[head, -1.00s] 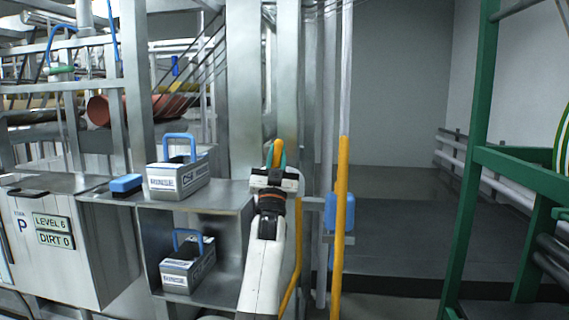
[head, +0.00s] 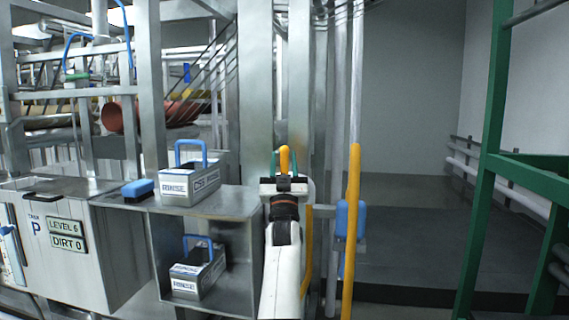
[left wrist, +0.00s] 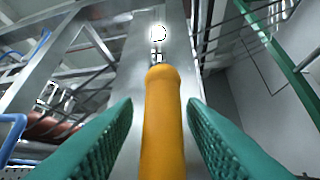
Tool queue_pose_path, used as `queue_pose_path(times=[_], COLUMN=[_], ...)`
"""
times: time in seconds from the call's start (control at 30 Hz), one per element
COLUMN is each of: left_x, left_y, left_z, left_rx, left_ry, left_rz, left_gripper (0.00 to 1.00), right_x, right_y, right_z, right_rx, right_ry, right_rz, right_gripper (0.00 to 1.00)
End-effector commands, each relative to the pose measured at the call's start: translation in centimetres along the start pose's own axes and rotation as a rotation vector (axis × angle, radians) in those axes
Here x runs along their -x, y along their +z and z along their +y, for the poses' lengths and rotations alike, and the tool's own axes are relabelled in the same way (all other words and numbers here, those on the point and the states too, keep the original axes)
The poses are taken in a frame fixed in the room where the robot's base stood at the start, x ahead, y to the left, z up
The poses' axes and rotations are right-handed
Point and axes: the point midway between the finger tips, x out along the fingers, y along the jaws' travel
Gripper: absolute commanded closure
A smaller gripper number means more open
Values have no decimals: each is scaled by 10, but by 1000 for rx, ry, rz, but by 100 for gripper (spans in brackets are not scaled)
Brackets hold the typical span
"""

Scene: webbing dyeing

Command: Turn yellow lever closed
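The yellow lever (head: 284,158) stands in front of the grey metal column. Its rounded grip fills the middle of the left wrist view (left wrist: 163,120). My left gripper (head: 284,165) is at the lever, with its teal fingers spread. In the left wrist view, one finger of this gripper (left wrist: 158,135) is on each side of the lever, with a visible gap on both sides. The lever's base is hidden behind my gripper in the head view. My right gripper is not in view.
A metal shelf (head: 235,203) to the left holds a grey RINSE carrier (head: 190,185) and a blue brush (head: 138,189), with another carrier (head: 196,272) below. A yellow upright pole (head: 352,230) stands close to the right of my arm. A green frame (head: 482,190) is farther right.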

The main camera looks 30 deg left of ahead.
Motion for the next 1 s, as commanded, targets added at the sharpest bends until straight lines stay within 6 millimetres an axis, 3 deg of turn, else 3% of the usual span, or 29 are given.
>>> queue_pose_path(times=[0.27, 0.43, 0.8, 1.0], left_x=[0, 12, 88, 114], left_y=[0, -1, -1, -1], left_z=[0, 0, 0, 0], left_rx=[-4, -5, -2, -3], left_ry=[-1, -2, -1, -1], left_rz=[-1, 0, 1, 0], left_gripper=[59, 59, 59, 59], right_x=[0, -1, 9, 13], right_y=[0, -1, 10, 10], right_z=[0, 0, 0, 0], right_rx=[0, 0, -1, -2], right_ry=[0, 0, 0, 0], right_rz=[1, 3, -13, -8], right_gripper=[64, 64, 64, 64])
